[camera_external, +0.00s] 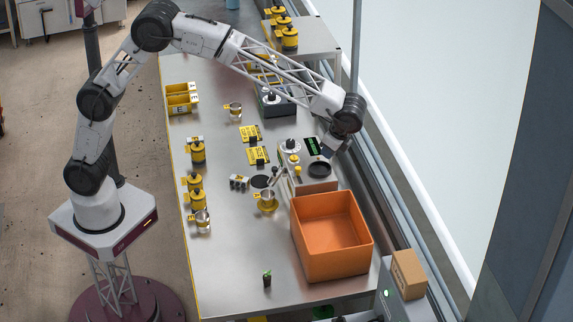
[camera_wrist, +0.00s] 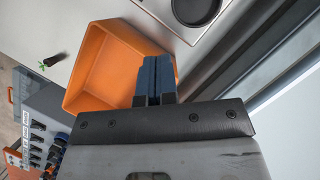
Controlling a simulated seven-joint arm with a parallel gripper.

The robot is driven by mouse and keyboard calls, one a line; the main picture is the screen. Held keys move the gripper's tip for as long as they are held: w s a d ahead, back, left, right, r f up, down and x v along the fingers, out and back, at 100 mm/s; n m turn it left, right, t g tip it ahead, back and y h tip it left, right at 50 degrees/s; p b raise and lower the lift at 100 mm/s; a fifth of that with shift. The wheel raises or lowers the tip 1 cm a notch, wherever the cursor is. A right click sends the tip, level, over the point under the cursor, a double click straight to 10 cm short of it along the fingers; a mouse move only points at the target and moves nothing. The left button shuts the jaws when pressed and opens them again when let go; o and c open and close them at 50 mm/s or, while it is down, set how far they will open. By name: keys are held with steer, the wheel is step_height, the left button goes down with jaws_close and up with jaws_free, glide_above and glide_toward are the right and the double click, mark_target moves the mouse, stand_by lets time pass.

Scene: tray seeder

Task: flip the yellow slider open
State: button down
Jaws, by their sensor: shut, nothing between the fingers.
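My gripper (camera_external: 333,148) hangs low at the right side of the seeder machine (camera_external: 316,186), near its dark round plate. In the wrist view its two blue fingers (camera_wrist: 154,78) are together and empty, above the orange bin's edge. The machine has a dial, a green-lit display (camera_external: 313,146) and a small yellow part (camera_external: 294,159) on its top. This part may be the yellow slider, but it is too small to tell its position. The wrist view shows only a corner of the machine with a dark round plate (camera_wrist: 196,8); no yellow part shows there.
An orange bin (camera_external: 309,240) stands in front of the machine. A glass cup (camera_external: 268,202), yellow-lidded jars (camera_external: 197,152) and yellow cards (camera_external: 258,155) lie to the left. A rail and window line the right side.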

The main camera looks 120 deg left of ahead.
mark_target(298, 171)
steer(key=x, duration=1)
steer(key=shift+s, duration=2)
steer(key=shift+s+a+r, duration=0.1)
steer(key=shift+s+a, duration=0.35)
steer(key=shift+s, duration=0.25)
steer(key=shift+s+a, duration=0.1)
steer(key=shift+s, duration=0.1)
